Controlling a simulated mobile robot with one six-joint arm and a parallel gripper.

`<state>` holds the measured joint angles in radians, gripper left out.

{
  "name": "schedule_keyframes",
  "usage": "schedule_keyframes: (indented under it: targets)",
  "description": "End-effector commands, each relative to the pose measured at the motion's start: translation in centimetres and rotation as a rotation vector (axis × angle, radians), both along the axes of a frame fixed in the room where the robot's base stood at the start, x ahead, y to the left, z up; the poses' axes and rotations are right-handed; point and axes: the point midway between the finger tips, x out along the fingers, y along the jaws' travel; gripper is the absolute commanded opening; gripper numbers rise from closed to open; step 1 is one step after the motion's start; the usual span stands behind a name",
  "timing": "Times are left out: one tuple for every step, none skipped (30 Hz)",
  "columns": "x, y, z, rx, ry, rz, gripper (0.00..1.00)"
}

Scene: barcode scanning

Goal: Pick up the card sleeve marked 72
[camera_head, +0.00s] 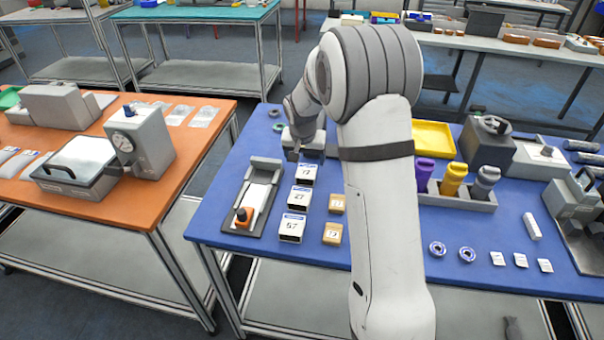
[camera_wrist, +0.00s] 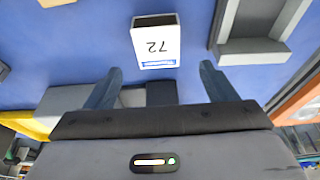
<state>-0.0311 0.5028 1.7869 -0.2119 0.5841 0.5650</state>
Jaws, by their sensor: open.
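The card sleeve marked 72 (camera_head: 306,173) is a small white box with a dark top opening and a blue strip, standing on the blue table. In the wrist view the sleeve (camera_wrist: 157,48) appears upside down, its number readable as 72. My gripper (camera_head: 303,153) is just behind and above it in the head view. In the wrist view my gripper (camera_wrist: 160,68) is open, with one finger to each side of the sleeve's near end. The fingers look empty, and I cannot tell their exact height above the table.
Similar sleeves marked 27 (camera_head: 298,198) and 57 (camera_head: 292,228) stand in front of it. Tan boxes (camera_head: 336,203) are to the right. My arm hides part of the table.

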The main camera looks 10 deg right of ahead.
Motion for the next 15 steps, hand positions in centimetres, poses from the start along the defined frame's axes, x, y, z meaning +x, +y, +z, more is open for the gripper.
schedule_keyframes:
  targets:
    - [0.0,-0.1,-0.5,-0.001,0.003,-0.001,0.78]
    - [0.1,-0.1,-0.7,-0.001,0.003,-0.001,0.78]
    - [0.1,-0.2,-1.2,0.000,0.004,-0.001,0.78]
    - [0.1,-0.2,-1.7,0.000,0.005,0.000,0.78]
    - [0.2,-0.2,-2.1,-0.001,0.005,0.000,0.78]
    - [0.2,-0.3,-2.7,-0.001,0.007,0.000,0.78]
    - [0.3,-0.3,-3.1,0.000,0.005,-0.001,0.78]
    - [0.4,-0.4,-3.6,0.000,0.004,-0.001,0.78]
    - [0.6,-0.4,-4.1,0.000,0.004,-0.001,0.78]
    - [0.7,-0.5,-4.4,-0.001,0.003,-0.001,0.78]
    - [0.8,-0.5,-4.6,0.000,0.002,0.000,0.78]
    - [0.9,-0.5,-4.9,0.000,0.002,0.000,0.78]
    - [0.9,-0.5,-5.1,0.000,0.002,0.000,0.78]
    - [0.9,-0.5,-5.2,0.000,0.002,0.000,0.78]
    - [0.9,-0.5,-5.2,-0.001,0.001,0.000,0.78]
